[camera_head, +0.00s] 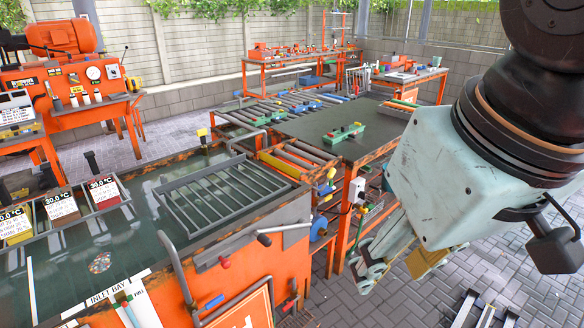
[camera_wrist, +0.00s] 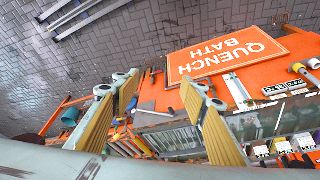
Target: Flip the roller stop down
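The roller section (camera_head: 298,158) lies between the dark quench tank and the dark-topped table in the head view. A grey lever with a dark end (camera_head: 265,239) is at the tank's near right corner. My gripper (camera_head: 385,262) hangs in the air right of the tank, apart from the rollers. In the wrist view my gripper (camera_wrist: 160,88) has its two yellow-padded fingers spread, with nothing held between them.
The orange tank (camera_head: 245,275) has a grey rack (camera_head: 222,190) and curved pipe handle (camera_head: 178,275). The QUENCH BATH sign (camera_wrist: 228,60) is on its front. The dark-topped table (camera_head: 335,120) carries a green device (camera_head: 345,133). Paved floor is open at the lower right, except for metal bars (camera_head: 483,310).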

